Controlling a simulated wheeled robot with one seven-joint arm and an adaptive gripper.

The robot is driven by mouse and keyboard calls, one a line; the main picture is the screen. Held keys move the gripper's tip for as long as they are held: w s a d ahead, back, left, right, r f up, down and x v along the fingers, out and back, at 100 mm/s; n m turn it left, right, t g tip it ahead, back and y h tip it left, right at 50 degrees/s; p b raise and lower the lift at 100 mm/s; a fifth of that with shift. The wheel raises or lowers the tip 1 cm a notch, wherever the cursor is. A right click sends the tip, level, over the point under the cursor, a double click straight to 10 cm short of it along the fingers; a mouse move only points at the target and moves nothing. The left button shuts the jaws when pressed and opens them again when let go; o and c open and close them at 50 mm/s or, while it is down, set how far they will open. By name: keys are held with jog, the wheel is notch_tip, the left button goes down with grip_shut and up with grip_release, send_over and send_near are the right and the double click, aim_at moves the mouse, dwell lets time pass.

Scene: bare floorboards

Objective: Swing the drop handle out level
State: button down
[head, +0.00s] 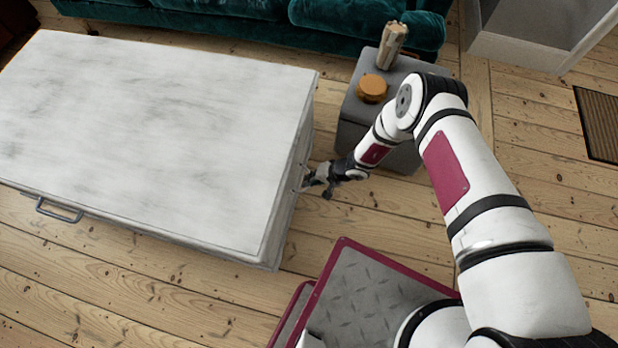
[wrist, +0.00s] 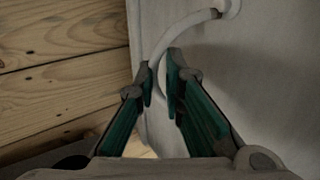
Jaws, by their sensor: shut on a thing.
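A large white chest (head: 170,120) with a grey-streaked top fills the left of the head view. In the wrist view the drop handle (wrist: 186,29), a pale curved bar, runs from a round mount on the chest's side panel (wrist: 265,85) down and left between my fingers. My gripper (head: 308,182) is at the chest's short right side. In the wrist view my gripper (wrist: 162,78) is shut on the handle, with its green-padded fingers on either side of the bar. The handle's far end is hidden, and I cannot tell its exact angle.
A second handle (head: 59,210), grey, is on the chest's long near side. A grey stool (head: 352,118) bearing an orange-brown round box (head: 371,89) and a wooden bundle (head: 392,45) stands close behind my forearm. A green sofa (head: 250,22) is at the back. Floorboards (head: 130,285) are clear in front.

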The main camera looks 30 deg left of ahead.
jog(key=shift+d+r+h+p, duration=0.2)
jog(key=shift+h+p, duration=0.1)
jog(key=shift+h, duration=0.3)
jog(key=shift+d+r+h+p, duration=0.1)
jog(key=shift+r+h+p, duration=0.15)
jog(key=shift+h, duration=0.35)
jog(key=shift+t+h+b, duration=0.3)
jog(key=shift+h+b, duration=0.1)
jog(key=shift+b, duration=0.05)
jog(key=b, duration=0.5)
jog(key=shift+w+a+r+h, duration=0.15)
jog(key=shift+w+h, duration=0.1)
jog(key=shift+h, duration=0.15)
jog(key=shift+s+r+t+h+b, duration=0.1)
jog(key=shift+r+t+h+b, duration=0.3)
jog(key=shift+b, duration=1.35)
jog(key=c, duration=1.8)
grip_release()
jog(key=shift+r, duration=0.1)
jog(key=shift+o, duration=0.2)
jog(key=shift+s, duration=0.1)
